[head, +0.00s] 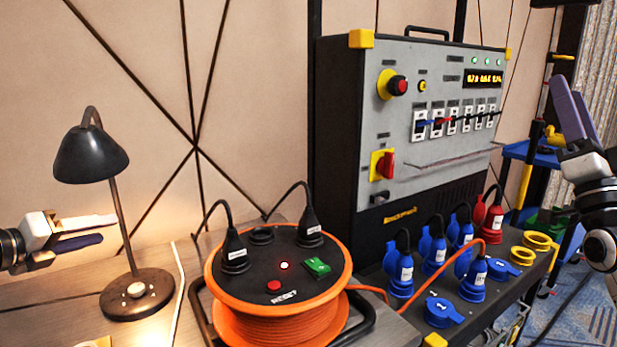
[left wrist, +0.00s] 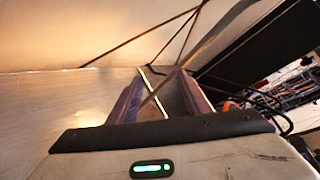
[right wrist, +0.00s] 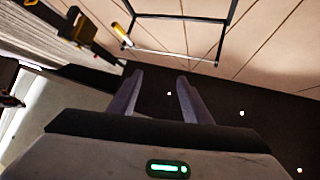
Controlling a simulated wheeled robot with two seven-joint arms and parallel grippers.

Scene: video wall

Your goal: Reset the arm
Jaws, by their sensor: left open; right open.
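My right gripper (head: 570,108) is raised at the right edge of the head view, fingers pointing up. It is open and empty, with its fingers apart in the right wrist view (right wrist: 157,85). Neither gripper appears to touch anything.
A black desk lamp (head: 92,155) stands on the table beside an orange cable reel (head: 280,325). A grey power cabinet (head: 440,90) stands behind several blue plugs (head: 401,272) and a red plug (head: 488,218). A blue shelf (head: 533,153) is behind my right gripper.

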